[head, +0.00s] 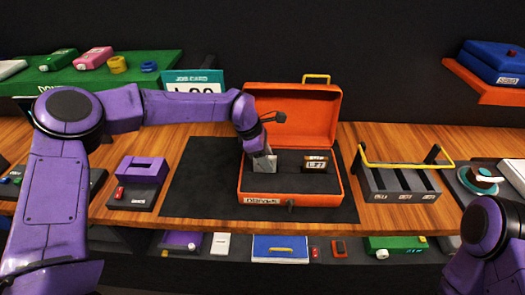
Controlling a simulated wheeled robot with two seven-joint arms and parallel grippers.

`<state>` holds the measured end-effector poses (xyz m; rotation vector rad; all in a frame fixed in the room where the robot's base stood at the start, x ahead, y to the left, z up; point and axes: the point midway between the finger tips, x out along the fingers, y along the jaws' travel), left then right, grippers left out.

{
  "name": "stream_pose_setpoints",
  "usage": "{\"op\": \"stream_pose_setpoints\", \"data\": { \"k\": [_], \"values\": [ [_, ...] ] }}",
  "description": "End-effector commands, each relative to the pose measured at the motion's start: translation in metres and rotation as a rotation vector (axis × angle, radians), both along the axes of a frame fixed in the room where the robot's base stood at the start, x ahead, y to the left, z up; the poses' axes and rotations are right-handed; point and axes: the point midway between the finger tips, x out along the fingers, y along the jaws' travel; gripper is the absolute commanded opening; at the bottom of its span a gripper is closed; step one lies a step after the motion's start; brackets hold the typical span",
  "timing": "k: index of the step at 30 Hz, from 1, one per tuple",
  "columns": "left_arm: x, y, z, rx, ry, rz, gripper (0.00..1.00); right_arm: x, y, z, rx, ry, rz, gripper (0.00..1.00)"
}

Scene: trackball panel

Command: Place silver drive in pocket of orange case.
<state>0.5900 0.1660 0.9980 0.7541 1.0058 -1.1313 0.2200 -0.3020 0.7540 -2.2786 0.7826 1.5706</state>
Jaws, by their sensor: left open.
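The orange case (340,185) stands open on a dark mat, its lid tilted up at the back and a label on its front. A silver block (265,165), which looks like the silver drive, is in the left part of the case; I cannot tell whether it is fully seated in a pocket. My left gripper (262,154) is open, right above this block and overlapping its top edge. Its fingertips are small and partly merge with the block. A dark labelled piece (316,163) sits in the case to the right. My right gripper is out of the frame.
A purple holder (142,170) stands left of the mat (190,190). A slotted rack (400,182) with a yellow bar stands right of the case. A card (195,78) stands behind. Shelves with small items lie behind and below. The mat's left part is clear.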

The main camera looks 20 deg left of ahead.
Motion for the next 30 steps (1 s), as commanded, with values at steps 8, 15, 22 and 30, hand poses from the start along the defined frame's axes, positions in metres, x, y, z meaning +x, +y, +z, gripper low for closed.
{"op": "stream_pose_setpoints", "data": {
  "k": [8,15,22,30],
  "values": [
    [-0.006,0.025,0.062,-0.002,-0.007,0.003,0.46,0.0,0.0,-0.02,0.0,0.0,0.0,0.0],
    [-0.011,0.039,0.097,-0.001,-0.002,0.001,0.46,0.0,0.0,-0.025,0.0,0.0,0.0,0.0],
    [-0.012,0.041,0.102,-0.001,-0.001,0.0,0.46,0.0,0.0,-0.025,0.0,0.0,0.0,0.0],
    [-0.012,0.04,0.102,-0.001,-0.001,0.0,0.46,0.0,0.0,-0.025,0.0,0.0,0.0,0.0]
  ]
}}
